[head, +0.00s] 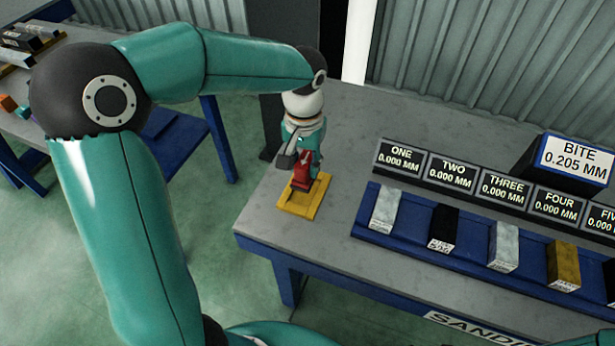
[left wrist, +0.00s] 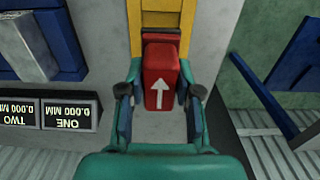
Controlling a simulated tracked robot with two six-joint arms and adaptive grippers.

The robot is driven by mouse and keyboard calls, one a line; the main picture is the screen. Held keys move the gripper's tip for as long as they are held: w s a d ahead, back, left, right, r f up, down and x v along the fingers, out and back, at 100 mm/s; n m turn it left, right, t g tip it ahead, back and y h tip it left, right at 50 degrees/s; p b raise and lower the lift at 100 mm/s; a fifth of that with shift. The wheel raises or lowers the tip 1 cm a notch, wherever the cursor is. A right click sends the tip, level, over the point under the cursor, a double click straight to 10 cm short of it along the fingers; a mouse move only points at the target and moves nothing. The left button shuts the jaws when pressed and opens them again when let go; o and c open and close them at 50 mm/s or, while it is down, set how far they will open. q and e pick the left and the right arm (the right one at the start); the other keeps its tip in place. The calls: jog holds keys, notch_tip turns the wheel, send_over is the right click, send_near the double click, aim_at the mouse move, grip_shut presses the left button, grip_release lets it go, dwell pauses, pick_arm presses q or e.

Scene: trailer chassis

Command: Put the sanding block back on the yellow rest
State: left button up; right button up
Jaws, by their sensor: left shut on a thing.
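The red sanding block (head: 303,172) is at the far side of the yellow rest (head: 297,205) on the grey table. In the left wrist view the red block (left wrist: 160,80) has a white arrow on top and lies between the fingers. My left gripper (head: 304,160) is shut on the block, pointing down. In the left wrist view the yellow rest (left wrist: 160,20) shows beyond the block, with a dark strip between them. I cannot tell whether the block touches the rest or is held just above it. My right gripper is not in view.
A blue tray (head: 400,230) with several sample blocks stands to the right. Several black readouts (head: 450,173) stand behind it, with a BITE display (head: 575,160) at the back right. The table's left edge is close to the rest. Another blue-legged table stands at the far left.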

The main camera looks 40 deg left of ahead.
aim_at(305, 176)
pick_arm(q)
jog(key=shift+f, duration=2.15)
jog(key=o, duration=0.6)
jog(key=shift+f, duration=0.15)
jog(key=o, duration=0.4)
jog(key=shift+r, duration=0.2)
notch_tip(305, 176, up, 12)
jog(key=shift+f+p, duration=0.1)
jog(key=shift+p, duration=0.2)
